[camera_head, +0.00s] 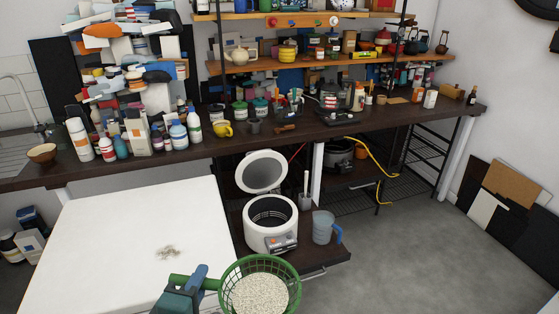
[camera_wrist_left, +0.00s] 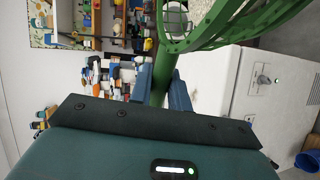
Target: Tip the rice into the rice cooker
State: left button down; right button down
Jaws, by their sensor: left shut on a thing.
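My left gripper (camera_head: 197,287) is shut on the handle of a green strainer basket (camera_head: 227,267) at the bottom of the head view. The basket holds white rice (camera_head: 260,294) and sits level. The basket's green rim and handle (camera_wrist_left: 160,75) also show in the left wrist view, with some rice (camera_wrist_left: 200,12) at the top. The white rice cooker (camera_head: 271,240) stands on a low dark shelf beyond the basket. Its lid (camera_head: 262,172) is raised and its dark inside shows. The basket is nearer to me than the cooker, not over it. My right gripper is not in view.
A white surface (camera_head: 110,240) with a small pile of grains (camera_head: 167,252) lies left. The dark counter (camera_head: 300,136) behind is crowded. Grey floor (camera_head: 400,255) is clear at right.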

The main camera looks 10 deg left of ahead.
aim_at(267, 218)
jog(key=i+l, duration=0.25)
jog(key=i, duration=0.15)
jog(key=i+l, duration=0.3)
jog(key=i, duration=0.85)
